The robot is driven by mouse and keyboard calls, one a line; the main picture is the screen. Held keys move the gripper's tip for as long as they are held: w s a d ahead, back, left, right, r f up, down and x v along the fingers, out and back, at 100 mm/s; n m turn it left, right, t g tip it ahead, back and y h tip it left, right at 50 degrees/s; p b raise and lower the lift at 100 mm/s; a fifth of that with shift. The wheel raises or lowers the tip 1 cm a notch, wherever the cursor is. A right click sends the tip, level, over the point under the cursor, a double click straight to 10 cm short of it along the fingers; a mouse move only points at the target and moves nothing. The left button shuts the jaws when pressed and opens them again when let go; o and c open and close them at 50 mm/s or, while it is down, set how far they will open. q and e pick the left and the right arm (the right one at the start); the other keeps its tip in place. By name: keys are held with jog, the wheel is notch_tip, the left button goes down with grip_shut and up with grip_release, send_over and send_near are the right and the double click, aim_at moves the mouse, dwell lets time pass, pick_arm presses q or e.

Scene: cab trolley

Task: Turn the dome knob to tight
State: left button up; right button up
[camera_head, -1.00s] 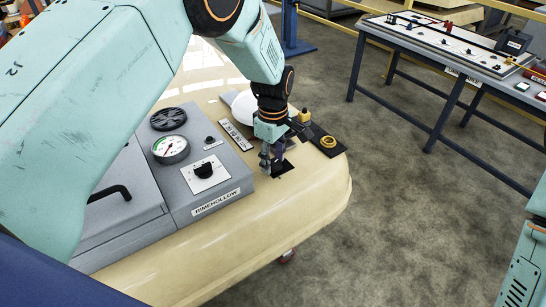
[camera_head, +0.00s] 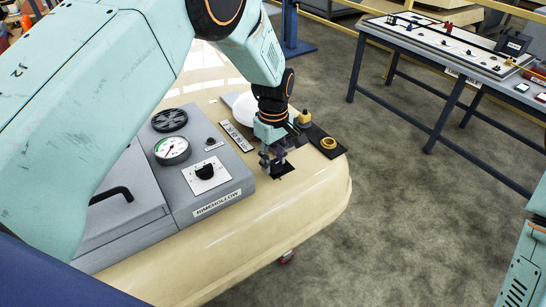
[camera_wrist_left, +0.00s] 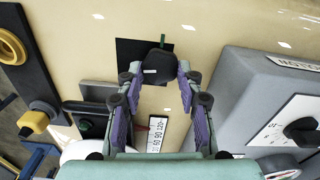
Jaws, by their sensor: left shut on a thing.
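The dome knob (camera_wrist_left: 159,66) is a dark rounded knob on a square black plate (camera_wrist_left: 130,47). A green mark (camera_wrist_left: 163,41) shows just beyond it in the left wrist view. My left gripper (camera_wrist_left: 158,76) has its purple-padded fingers on either side of the knob and is shut on it. In the head view my left gripper (camera_head: 272,163) points down at the black plate (camera_head: 285,171), and its fingers hide the knob. My right gripper is out of view; only part of my right arm shows at the right edge.
Beside the plate are a white dome (camera_head: 244,108), a yellow knob (camera_head: 304,117) and a yellow ring (camera_head: 328,142) on a black strip. A grey console with a gauge (camera_head: 172,150) and a black dial (camera_head: 205,171) stands left. A bench (camera_head: 450,75) is at back right.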

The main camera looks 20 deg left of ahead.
aim_at(276, 164)
pick_arm(q)
jog(key=m+p, duration=0.1)
jog(key=m, duration=0.3)
jog(key=shift+r+m, duration=0.1)
jog(key=shift+m, duration=0.2)
jog(key=m, duration=0.5)
jog(key=shift+d+p, duration=0.15)
jog(key=shift+p, duration=0.25)
jog(key=m, duration=0.5)
jog(key=shift+w+d+p, duration=0.1)
jog(key=shift+p, duration=0.2)
jog(key=m, duration=0.4)
jog(key=shift+m+p, duration=0.3)
jog(key=shift+m, duration=0.1)
jog(key=o, duration=1.2)
jog(key=shift+c, duration=0.2)
notch_tip(276, 164, up, 12)
